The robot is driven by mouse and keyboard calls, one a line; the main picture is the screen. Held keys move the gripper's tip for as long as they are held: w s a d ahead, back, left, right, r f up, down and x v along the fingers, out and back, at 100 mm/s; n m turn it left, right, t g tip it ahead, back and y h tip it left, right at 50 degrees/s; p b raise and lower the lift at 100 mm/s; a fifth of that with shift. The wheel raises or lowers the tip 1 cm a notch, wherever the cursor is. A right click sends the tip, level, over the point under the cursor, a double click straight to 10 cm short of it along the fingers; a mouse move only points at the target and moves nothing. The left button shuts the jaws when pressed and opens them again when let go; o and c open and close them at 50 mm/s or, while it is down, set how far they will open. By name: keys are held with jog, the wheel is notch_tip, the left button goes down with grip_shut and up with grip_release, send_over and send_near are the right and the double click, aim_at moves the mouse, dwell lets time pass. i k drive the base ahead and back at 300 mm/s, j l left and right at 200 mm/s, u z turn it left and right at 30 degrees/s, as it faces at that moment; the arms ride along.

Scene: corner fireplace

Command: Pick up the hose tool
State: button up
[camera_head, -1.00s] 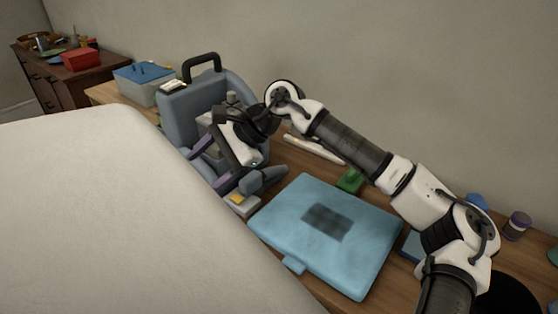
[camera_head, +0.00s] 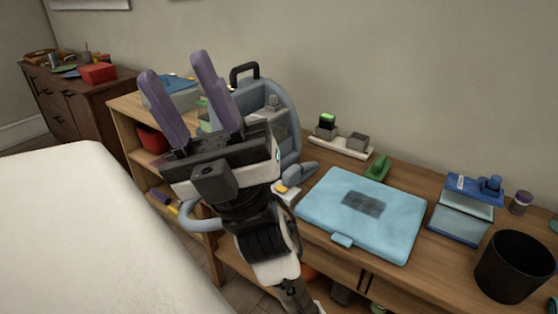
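My gripper (camera_head: 173,66) is raised in front of the left part of the desk, its two purple fingers spread and pointing up. It is open, with nothing visible between the fingers. Behind it stands a blue-grey machine (camera_head: 290,112) with a black carry handle (camera_head: 244,72); the gripper hides much of its front. A blue-grey nozzle-like piece (camera_head: 302,171) lies at its right foot. A pale blue curved tube (camera_head: 197,222) shows beside my wrist, partly hidden. I cannot tell for sure which of these is the hose tool.
A light blue case (camera_head: 400,222) lies flat on the wooden desk (camera_head: 420,178). A white tray (camera_head: 338,146), a green item (camera_head: 377,168), a blue box (camera_head: 461,222) and a black bin (camera_head: 513,267) are around it. A white bed (camera_head: 80,220) fills the lower left.

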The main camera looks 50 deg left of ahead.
aim_at(291, 180)
jog(key=u, duration=1.05)
jog(key=i+l+u, duration=0.1)
jog(key=u, duration=0.35)
jog(key=i+l+u, duration=0.1)
jog(key=u, duration=0.3)
jog(key=i+l, duration=0.15)
jog(key=l, duration=0.25)
jog(key=i+l, duration=0.15)
jog(key=l, duration=0.2)
jog(key=i+l, duration=0.1)
jog(key=l, duration=0.3)
